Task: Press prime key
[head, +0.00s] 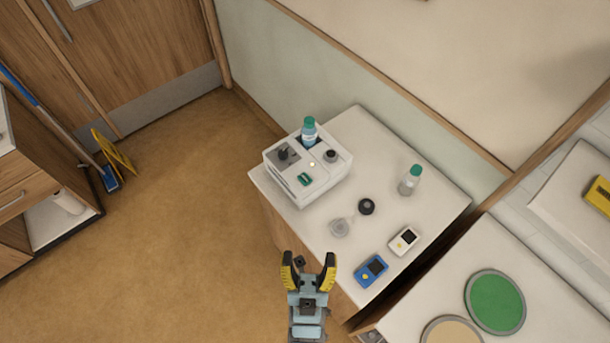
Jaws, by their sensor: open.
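A white boxy device (304,195) stands on the white bedside cabinet top (343,127). Its top carries a teal-green oval key (304,179), a small pale lit spot (312,164), a dark knob on a grey panel (286,154) and a dark round part (330,155). A teal-capped bottle (309,133) stands upright in its back. No label is legible, so I cannot tell which part is the prime key. My gripper (309,261) is open and empty, below the device in the picture and apart from it, near the cabinet's front edge.
Right of the device are a second teal-capped bottle (410,180), a black round cap (366,206), a clear round item (340,228), a white meter (404,240) and a blue meter (371,270). Green (495,301) and tan (452,332) discs lie lower right. Open floor lies left.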

